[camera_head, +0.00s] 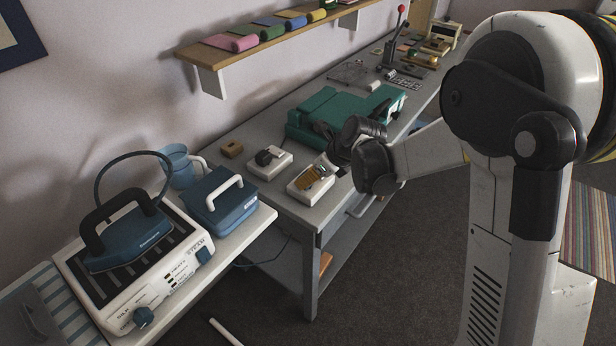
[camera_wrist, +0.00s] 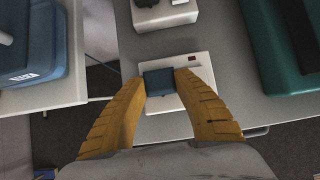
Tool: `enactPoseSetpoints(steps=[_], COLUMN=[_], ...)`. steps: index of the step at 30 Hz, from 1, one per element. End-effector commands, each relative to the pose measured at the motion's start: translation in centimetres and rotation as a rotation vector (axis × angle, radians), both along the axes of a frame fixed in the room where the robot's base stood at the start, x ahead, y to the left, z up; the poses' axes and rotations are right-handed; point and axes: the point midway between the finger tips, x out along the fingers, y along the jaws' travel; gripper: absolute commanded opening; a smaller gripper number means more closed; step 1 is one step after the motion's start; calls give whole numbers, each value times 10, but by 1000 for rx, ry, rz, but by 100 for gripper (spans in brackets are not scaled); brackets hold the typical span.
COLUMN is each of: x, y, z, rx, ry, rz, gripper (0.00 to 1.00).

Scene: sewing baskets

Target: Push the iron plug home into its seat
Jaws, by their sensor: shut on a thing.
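My gripper (camera_head: 313,177) is over the white seat block (camera_head: 325,187) near the front end of the grey table. In the wrist view my gripper's two yellow fingers (camera_wrist: 160,84) are shut on a dark blue, squarish plug (camera_wrist: 160,76).
A second white block with a dark piece on top (camera_head: 270,158) stands just behind. A teal machine (camera_head: 330,112) stands to the right of the blocks. The steam iron station (camera_head: 130,270) and a blue box with a white handle (camera_head: 222,200) are on the left counter.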

Motion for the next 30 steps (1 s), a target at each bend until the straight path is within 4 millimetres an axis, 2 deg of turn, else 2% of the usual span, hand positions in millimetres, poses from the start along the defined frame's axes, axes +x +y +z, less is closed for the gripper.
enactPoseSetpoints(steps=[1, 2, 3, 14, 17, 24, 30], x=[0, 0, 0, -2, -7, -26, -38], y=[0, 0, 0, -3, -9, -34, -48], z=[0, 0, 0, 5, 17, 61, 89], rx=[-1, -1, -1, 0, 0, -1, 0], ry=[1, 1, 1, 0, 0, 1, 1], rz=[0, 0, 0, 0, -1, -2, -1], gripper=[45, 54, 58, 58, 58, 58, 58])
